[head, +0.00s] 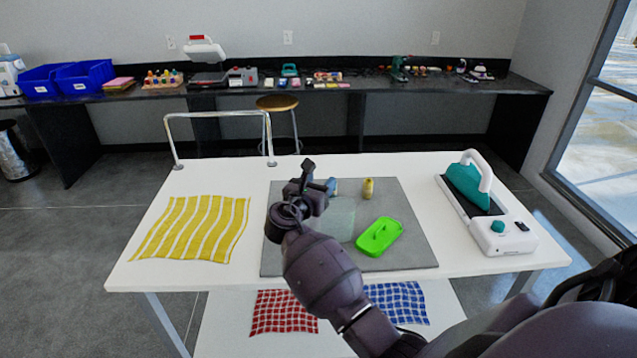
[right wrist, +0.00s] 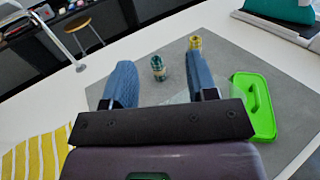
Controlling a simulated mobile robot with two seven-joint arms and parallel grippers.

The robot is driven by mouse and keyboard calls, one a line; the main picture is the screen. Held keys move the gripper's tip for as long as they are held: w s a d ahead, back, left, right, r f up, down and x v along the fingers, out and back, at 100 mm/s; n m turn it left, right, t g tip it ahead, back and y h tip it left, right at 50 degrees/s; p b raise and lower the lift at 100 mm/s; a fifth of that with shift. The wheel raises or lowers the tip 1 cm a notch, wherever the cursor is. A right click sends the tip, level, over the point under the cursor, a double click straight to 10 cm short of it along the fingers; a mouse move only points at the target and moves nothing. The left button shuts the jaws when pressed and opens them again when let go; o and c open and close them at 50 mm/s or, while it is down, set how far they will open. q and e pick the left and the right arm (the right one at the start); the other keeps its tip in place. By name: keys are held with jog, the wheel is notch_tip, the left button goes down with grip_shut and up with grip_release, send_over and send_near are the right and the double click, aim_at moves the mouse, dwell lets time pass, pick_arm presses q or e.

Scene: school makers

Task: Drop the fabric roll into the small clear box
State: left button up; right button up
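Two small rolls stand on the grey mat (head: 285,255): a yellow one (head: 368,188) and a blue-teal one (head: 332,186). I cannot tell which is the fabric roll. The small clear box (head: 341,218) lies on the mat, left of a green lid-like tray, and is hard to make out. My right gripper (head: 318,178) is over the mat's back left part. In the right wrist view its two fingers (right wrist: 159,84) are wide apart with nothing held; the teal roll (right wrist: 157,68) shows beyond the gap and the yellow roll (right wrist: 195,43) behind the right fingertip. My left gripper is not in view.
A bright green tray with a handle (head: 380,236) lies on the mat. A striped yellow cloth (head: 190,229) lies at the left. A metal rail (head: 218,115) rises at the back left edge.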

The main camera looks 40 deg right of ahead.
jog(key=shift+o, duration=0.2)
jog(key=v, duration=1)
jog(key=shift+s+a, duration=0.15)
jog(key=shift+a, duration=0.25)
